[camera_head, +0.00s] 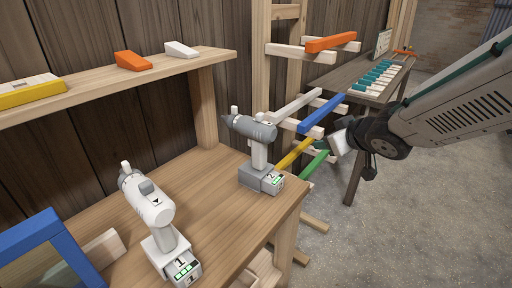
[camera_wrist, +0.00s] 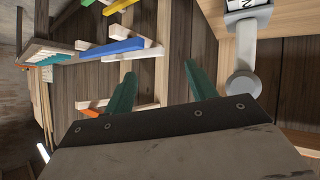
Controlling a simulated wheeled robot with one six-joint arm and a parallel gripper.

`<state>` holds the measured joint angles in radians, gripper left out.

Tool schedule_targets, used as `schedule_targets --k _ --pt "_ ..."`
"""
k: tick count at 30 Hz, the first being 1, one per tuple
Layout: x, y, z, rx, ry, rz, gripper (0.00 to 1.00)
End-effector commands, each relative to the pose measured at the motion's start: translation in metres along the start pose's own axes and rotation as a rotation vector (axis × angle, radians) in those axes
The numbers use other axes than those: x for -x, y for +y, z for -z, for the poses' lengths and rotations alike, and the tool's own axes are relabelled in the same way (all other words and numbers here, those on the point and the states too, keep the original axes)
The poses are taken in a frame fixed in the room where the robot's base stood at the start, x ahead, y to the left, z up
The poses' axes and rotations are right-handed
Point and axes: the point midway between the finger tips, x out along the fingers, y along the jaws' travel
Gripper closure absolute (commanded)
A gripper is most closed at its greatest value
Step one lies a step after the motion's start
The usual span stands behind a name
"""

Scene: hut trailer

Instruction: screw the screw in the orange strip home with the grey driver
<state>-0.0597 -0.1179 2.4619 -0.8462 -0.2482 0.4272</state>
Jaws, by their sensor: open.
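The grey driver (camera_head: 258,140) stands upright on its battery base, marked 2, at the right end of the wooden bench. Part of it shows at the top right of the wrist view (camera_wrist: 243,55). An orange strip (camera_head: 332,42) lies across the top arms of the wall rack; I cannot make out a screw in it. A small orange piece (camera_head: 403,53) on the far table is too small to tell. My gripper (camera_wrist: 160,88) is open and empty, its two green fingers apart. In the head view it (camera_head: 343,140) is right of the grey driver, apart from it.
A white driver (camera_head: 150,205), marked 1, stands on the bench (camera_head: 215,200) nearer. A blue frame (camera_head: 45,240) is at the lower left. Rack arms with blue (camera_head: 322,114), yellow and green strips stick out near my gripper. The floor at right is clear.

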Motion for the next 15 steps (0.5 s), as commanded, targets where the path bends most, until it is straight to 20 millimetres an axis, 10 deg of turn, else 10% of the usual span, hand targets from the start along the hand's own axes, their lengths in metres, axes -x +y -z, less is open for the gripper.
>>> schedule_targets --k 6,15 --pt "-0.044 -0.083 0.011 0.051 0.203 0.374 0.44" --pt "-0.056 -0.126 0.013 0.044 0.272 0.552 0.44"
